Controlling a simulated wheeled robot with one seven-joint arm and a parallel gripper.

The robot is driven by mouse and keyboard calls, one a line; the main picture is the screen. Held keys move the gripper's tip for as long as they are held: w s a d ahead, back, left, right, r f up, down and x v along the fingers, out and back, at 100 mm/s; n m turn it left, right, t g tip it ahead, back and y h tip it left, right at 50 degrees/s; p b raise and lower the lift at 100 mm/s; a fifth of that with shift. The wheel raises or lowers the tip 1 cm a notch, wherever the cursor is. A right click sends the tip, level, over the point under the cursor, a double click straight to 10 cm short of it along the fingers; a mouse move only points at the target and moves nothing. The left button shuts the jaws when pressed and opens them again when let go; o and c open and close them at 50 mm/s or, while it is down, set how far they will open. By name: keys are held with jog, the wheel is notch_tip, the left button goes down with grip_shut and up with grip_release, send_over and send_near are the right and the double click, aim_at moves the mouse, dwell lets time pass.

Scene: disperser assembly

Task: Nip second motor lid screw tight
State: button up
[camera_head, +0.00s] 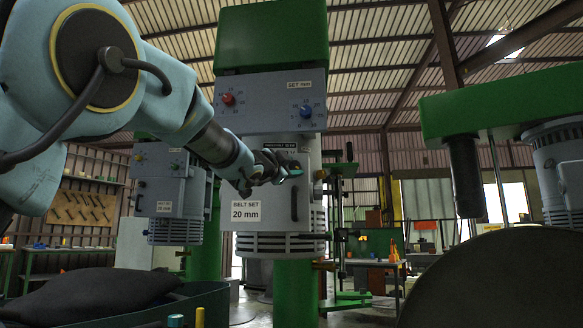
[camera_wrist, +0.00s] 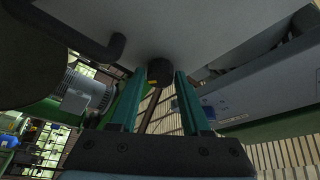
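The grey motor housing (camera_head: 255,190) of the middle machine carries a "BELT SET 20 mm" plate (camera_head: 258,212) and a dark handle (camera_head: 294,204). My gripper (camera_head: 285,167) is at the upper part of its front, below a small label. In the wrist view its two teal fingers (camera_wrist: 158,90) stand apart. A dark round screw knob (camera_wrist: 160,72) with a small yellow-orange mark sits between the fingertips, against the grey lid surface (camera_wrist: 190,35). Narrow gaps seem to show on both sides, so contact is not visible. The knob cannot be made out in the head view.
Above the housing is a control box with a red knob (camera_head: 228,99) and a blue knob (camera_head: 305,111). A dark upright stand (camera_head: 340,220) is close on the right. Another green machine (camera_head: 500,100) is at the far right. A dark handle (camera_wrist: 95,45) shows in the wrist view.

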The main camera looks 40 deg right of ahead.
grip_shut()
